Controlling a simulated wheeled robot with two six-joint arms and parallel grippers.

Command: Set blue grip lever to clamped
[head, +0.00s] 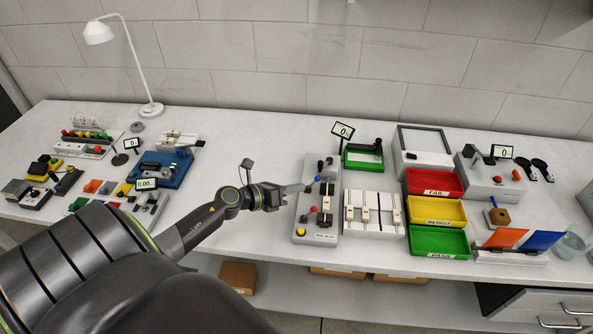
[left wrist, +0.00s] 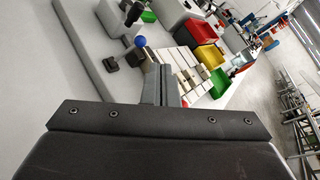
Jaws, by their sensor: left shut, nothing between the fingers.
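The blue grip lever shows as a blue ball knob (head: 318,178) on a grey fixture plate (head: 301,240) in the middle of the bench. The ball also shows in the left wrist view (left wrist: 140,41), just beyond the fingertips. My left gripper (head: 306,187) reaches in from the left at the plate's left side, its tips close to the blue ball. It is shut and empty; its closed fingers show in the left wrist view (left wrist: 157,68). I cannot tell whether the tips touch the lever. The lever's lower part is hard to make out. My right gripper is not in view.
The plate also carries a red knob (head: 313,209), dark knobs and a yellow button (head: 301,231). A small display (head: 342,131) stands behind it. A white slotted tray (head: 373,236) and red, yellow and green bins (head: 436,243) lie to the right.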

